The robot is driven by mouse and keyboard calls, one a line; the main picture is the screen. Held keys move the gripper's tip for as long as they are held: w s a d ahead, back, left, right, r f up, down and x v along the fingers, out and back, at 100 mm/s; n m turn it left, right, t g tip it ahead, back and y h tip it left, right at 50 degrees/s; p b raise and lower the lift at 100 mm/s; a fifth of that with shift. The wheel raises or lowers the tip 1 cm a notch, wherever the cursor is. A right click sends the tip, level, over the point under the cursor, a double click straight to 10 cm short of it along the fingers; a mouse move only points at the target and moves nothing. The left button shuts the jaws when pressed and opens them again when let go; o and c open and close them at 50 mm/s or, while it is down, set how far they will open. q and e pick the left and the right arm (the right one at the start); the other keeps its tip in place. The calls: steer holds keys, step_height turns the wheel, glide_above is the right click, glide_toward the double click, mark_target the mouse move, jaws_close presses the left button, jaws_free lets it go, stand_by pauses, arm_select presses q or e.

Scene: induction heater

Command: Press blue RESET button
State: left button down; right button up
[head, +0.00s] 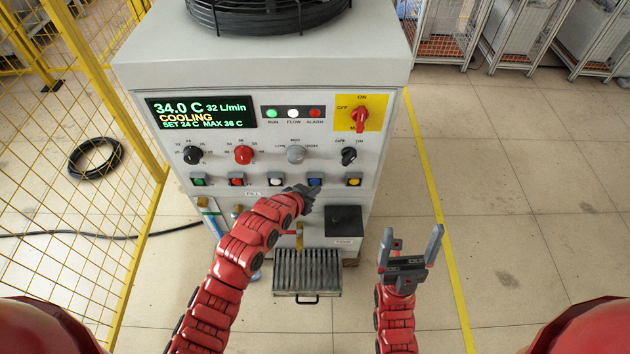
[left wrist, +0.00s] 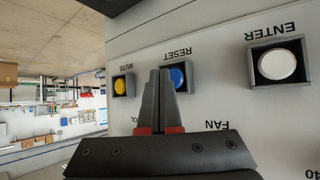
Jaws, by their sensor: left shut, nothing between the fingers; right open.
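The blue RESET button (head: 315,182) is in the button row on the front of the grey machine, between the white and yellow buttons. In the left wrist view the RESET button (left wrist: 177,77) shows upside down, its lower left part hidden behind my fingertips. My left gripper (head: 310,190) is shut and empty, its tips just in front of and below the button. It also shows in the left wrist view (left wrist: 166,75); I cannot tell whether the tips touch the button. My right gripper (head: 411,240) is open and empty, off to the right of the machine.
The white ENTER button (left wrist: 277,64) and yellow MUTE button (left wrist: 120,86) flank RESET. Dials sit above the row, beneath a display (head: 201,112) reading COOLING. A dark box (head: 344,221) and drain tray (head: 307,271) lie below.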

arm_select(q)
steer(key=shift+s, duration=0.2)
steer(key=shift+s+p, duration=0.8)
steer(key=shift+s, duration=1.7)
steer(key=s, duration=1.1)
steer(key=shift+w, duration=0.1)
